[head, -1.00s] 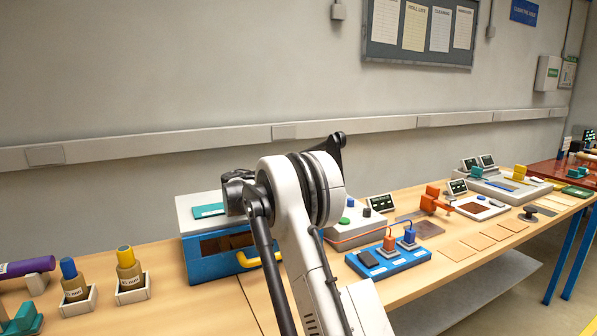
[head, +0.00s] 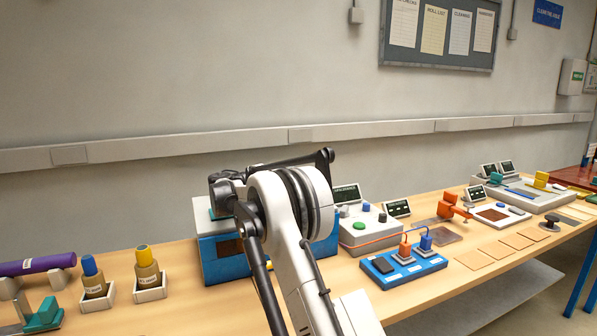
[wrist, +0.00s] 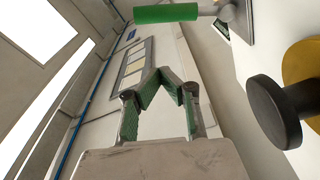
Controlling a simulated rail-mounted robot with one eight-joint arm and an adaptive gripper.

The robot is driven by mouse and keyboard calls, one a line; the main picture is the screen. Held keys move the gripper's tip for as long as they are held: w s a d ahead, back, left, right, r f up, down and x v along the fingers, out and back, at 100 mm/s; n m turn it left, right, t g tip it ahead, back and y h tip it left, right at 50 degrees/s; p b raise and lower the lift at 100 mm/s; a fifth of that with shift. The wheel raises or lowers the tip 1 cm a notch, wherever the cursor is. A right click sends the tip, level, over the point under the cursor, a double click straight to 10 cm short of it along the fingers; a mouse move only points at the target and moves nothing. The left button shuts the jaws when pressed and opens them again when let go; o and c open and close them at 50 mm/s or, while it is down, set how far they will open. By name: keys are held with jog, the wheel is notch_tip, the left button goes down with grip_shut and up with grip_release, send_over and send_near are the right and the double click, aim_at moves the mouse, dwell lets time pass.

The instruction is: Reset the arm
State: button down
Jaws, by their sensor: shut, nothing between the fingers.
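My gripper (wrist: 162,82) shows in the wrist view with its green-padded fingers brought together at the tips. Nothing is held between them. It is tilted up toward the wall and ceiling, clear of the bench. In the head view my white and black arm stands bent in front of the bench, and I cannot make out the gripper's fingers there. The arm covers part of a blue and grey box (head: 213,262).
The bench (head: 185,310) holds two bottles in white holders (head: 150,280), a purple roll (head: 38,265), a grey control box (head: 362,236) and a blue terminal block (head: 405,268). A green cylinder (wrist: 165,13) and black knob (wrist: 268,112) appear close in the wrist view.

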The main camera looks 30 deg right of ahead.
jog(key=shift+a, duration=0.3)
jog(key=shift+r, duration=0.1)
jog(key=s+a+r+n+t+y, duration=0.15)
jog(key=s+a+y, duration=0.4)
jog(key=s, duration=0.55)
jog(key=s+a+n+t+y, duration=0.2)
jog(key=s+a+t+y, duration=0.3)
jog(key=s, duration=0.6)
jog(key=s+a+f+y, duration=0.2)
jog(key=s+a+f, duration=0.2)
jog(key=s, duration=0.5)
jog(key=s+a+f+y, duration=0.3)
jog(key=s+a+f, duration=0.2)
jog(key=s+a, duration=0.4)
jog(key=s+a+f+t+y, duration=0.1)
jog(key=s+a+f+y, duration=0.2)
jog(key=s+a+f, duration=0.2)
jog(key=s+a, duration=0.2)
jog(key=s, duration=0.2)
jog(key=shift+s+n, duration=0.25)
jog(key=shift+n, duration=0.1)
jog(key=c, duration=2.5)
grip_release()
jog(key=shift+r, duration=0.1)
